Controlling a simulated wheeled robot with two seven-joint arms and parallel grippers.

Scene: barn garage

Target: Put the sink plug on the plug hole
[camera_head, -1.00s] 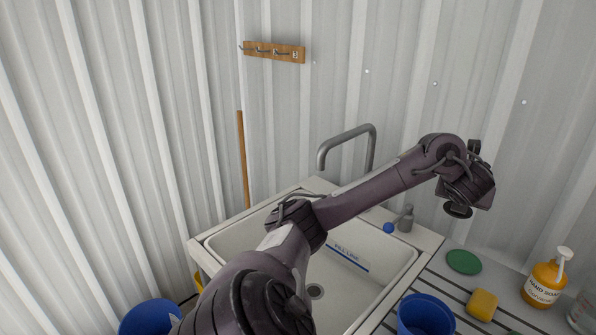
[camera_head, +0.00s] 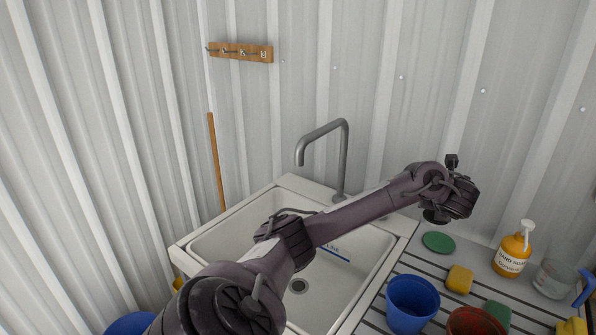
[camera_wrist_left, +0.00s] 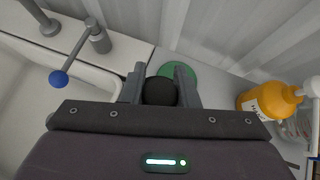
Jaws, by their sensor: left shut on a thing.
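My left gripper (camera_head: 440,210) is at the end of the arm that reaches across the sink, above the counter right of the basin. In the left wrist view its two fingers are closed around a round black thing (camera_wrist_left: 160,92), which looks like the sink plug; it also shows as a dark shape under the gripper in the head view. The white sink (camera_head: 347,295) has a round metal plug hole (camera_head: 299,286) in its floor, uncovered. The plug is held to the right of the basin, well away from the hole. My right gripper is not in view.
A grey tap (camera_head: 343,160) stands behind the basin. A green disc (camera_head: 439,242), yellow sponge (camera_head: 459,279), orange soap bottle (camera_head: 513,250), blue cup (camera_head: 412,303) and red bowl (camera_head: 474,322) crowd the ribbed counter at right. A blue-knobbed lever (camera_wrist_left: 58,78) stands at the sink's edge.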

